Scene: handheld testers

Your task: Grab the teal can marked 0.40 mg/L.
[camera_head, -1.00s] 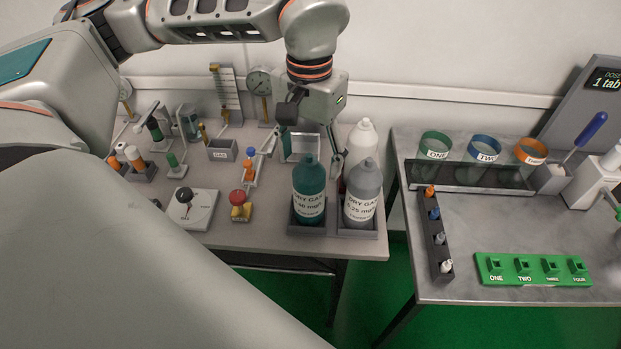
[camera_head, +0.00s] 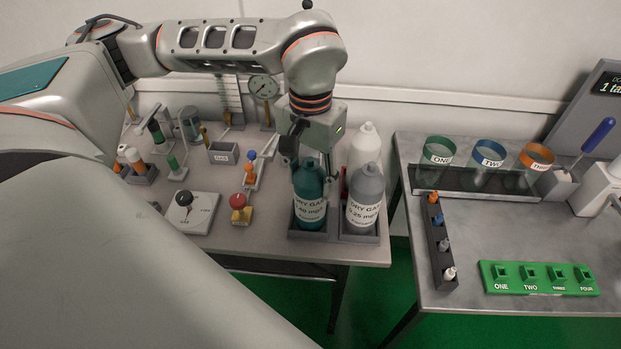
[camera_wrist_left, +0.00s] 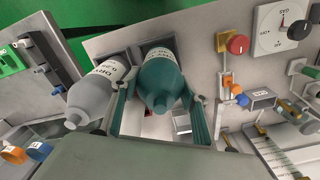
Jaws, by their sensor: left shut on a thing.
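The teal can (camera_head: 309,203) with a white "DRY GAS" label stands upright in a dark square holder (camera_head: 308,234) at the front right of the left table; its label reads .40 mg/L. My left gripper (camera_head: 310,168) reaches down from above and is shut on the can's upper part. In the left wrist view the teal can (camera_wrist_left: 160,82) sits between the two fingers of the gripper (camera_wrist_left: 158,102). The can's top is partly hidden by the gripper in the head view. My right gripper is not in view.
A grey can (camera_head: 366,198) marked .25 mg/L stands close on the right in its own holder. A white can (camera_head: 364,143) is behind it. A red knob on a yellow base (camera_head: 240,208) is to the left. A gap separates the right table (camera_head: 430,285).

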